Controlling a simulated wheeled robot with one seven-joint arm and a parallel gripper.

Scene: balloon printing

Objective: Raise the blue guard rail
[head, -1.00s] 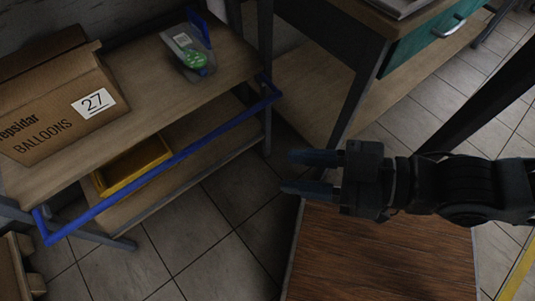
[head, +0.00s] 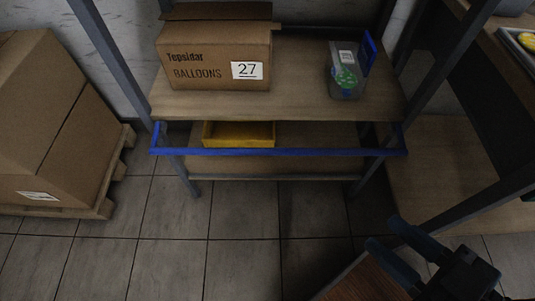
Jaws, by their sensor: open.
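The blue guard rail (head: 312,152) runs level across the front of a shelf unit, a little below the front edge of its upper board. Its short blue ends bend back at the left and right posts. My gripper (head: 383,232) is at the lower right, below and nearer than the rail's right end, apart from it. Its two dark fingers are spread and hold nothing.
A yellow tray (head: 238,133) sits on the lower shelf. Large boxes on a pallet (head: 98,208) stand left. Tiled floor (head: 240,240) in front is clear.

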